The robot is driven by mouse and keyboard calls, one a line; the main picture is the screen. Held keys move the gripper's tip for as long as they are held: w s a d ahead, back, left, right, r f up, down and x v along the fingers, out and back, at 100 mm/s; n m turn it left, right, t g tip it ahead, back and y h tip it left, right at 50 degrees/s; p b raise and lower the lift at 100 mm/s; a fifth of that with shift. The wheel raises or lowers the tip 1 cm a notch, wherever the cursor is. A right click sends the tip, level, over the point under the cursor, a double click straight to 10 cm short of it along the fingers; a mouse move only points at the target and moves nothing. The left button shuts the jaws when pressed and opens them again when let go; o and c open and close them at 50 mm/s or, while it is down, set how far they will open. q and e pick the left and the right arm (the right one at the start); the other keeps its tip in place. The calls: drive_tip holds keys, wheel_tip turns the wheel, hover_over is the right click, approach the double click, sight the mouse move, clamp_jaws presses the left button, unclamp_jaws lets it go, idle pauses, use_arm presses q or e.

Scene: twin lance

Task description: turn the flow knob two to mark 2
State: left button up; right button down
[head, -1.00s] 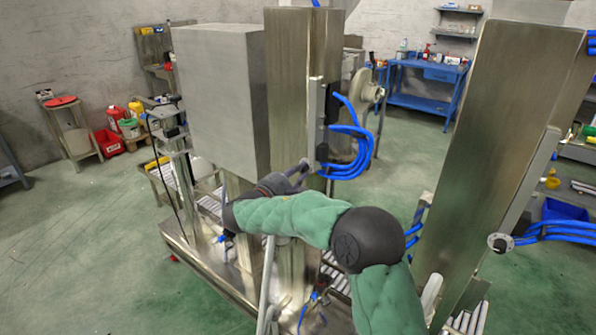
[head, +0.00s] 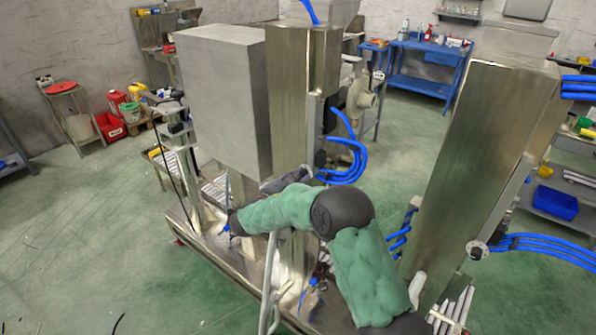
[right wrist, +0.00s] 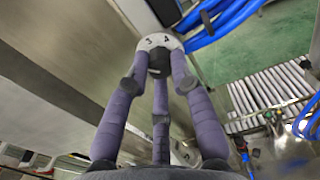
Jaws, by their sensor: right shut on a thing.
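In the right wrist view, a round white dial (right wrist: 161,41) with the marks 3 and 4 showing is fixed to a metal column. A dark knob (right wrist: 158,60) stands at its middle. My right gripper (right wrist: 159,68), with three purple fingers, is closed around this knob. The knob's pointer and the other marks are hidden, so I cannot tell its setting or its number. A second pale dial (right wrist: 183,153) shows partly below, behind a finger. In the head view my right gripper (head: 296,178) is at the column, mostly hidden by my green-sleeved arm. My left gripper is not in view.
Blue hoses (head: 345,150) loop from the column close to my right gripper. A big grey box (head: 222,95) stands left of the column. A second metal column (head: 490,160) with blue hoses stands at the right. A roller bed (right wrist: 268,95) lies below.

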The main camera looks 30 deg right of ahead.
drive_tip(key=shift+n+p, duration=0.4)
drive_tip(key=shift+n, duration=0.1)
drive_tip(key=shift+f, duration=0.1)
drive_tip(key=c, duration=1.1)
unclamp_jaws()
drive_tip(key=shift+o, duration=0.2)
drive_tip(key=shift+s+a, duration=0.1)
drive_tip(key=shift+a, duration=0.2)
drive_tip(key=v, duration=1.1)
drive_tip(key=shift+a, duration=0.2)
drive_tip(key=shift+s+f, duration=0.1)
drive_tip(key=shift+s, duration=0.05)
